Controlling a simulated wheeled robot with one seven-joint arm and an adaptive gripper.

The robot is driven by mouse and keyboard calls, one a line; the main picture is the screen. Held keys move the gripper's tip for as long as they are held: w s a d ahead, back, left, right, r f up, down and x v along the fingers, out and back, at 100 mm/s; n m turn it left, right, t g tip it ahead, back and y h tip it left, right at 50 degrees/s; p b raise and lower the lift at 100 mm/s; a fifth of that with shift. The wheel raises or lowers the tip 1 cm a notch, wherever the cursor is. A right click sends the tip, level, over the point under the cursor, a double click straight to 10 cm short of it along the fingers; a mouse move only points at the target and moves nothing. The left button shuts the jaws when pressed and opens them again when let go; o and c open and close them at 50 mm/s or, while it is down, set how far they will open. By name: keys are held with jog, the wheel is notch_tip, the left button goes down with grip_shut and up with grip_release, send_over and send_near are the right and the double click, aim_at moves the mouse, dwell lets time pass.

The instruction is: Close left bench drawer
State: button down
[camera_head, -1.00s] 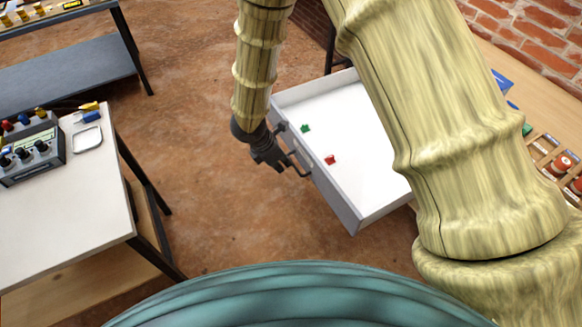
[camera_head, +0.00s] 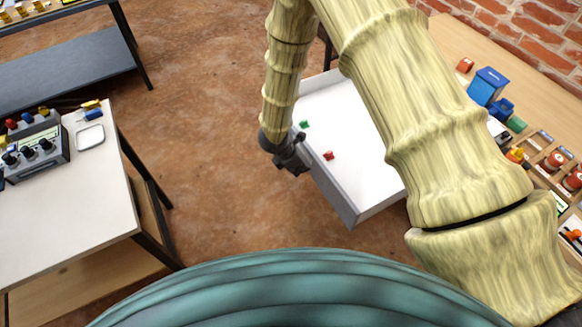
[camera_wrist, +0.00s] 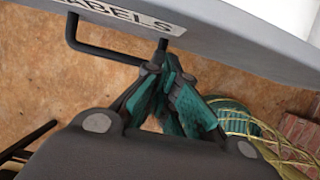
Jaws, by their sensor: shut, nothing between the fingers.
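The bench drawer (camera_head: 332,192) stands open, pulled out from under the wooden bench on the right. It is white inside and holds a small green piece (camera_head: 304,124) and a small red piece (camera_head: 328,155). In the wrist view its grey front (camera_wrist: 225,40) carries a label ending in "ABELS" and a dark bar handle (camera_wrist: 98,52). My gripper (camera_head: 300,166) is at the drawer front, fingers shut and empty. In the wrist view the fingertips (camera_wrist: 165,72) are by the right post of the handle; I cannot tell whether they touch it. My arm hides the drawer's back part.
The wooden bench (camera_head: 450,42) runs along the brick wall with a blue box (camera_head: 488,85) and several small parts. A white-topped table (camera_head: 75,215) with a device stands at left. A dark shelf table (camera_head: 70,80) is at the back left. The floor between is clear.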

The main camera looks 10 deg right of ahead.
jog(key=shift+w+d, duration=0.25)
jog(key=shift+d, duration=0.4)
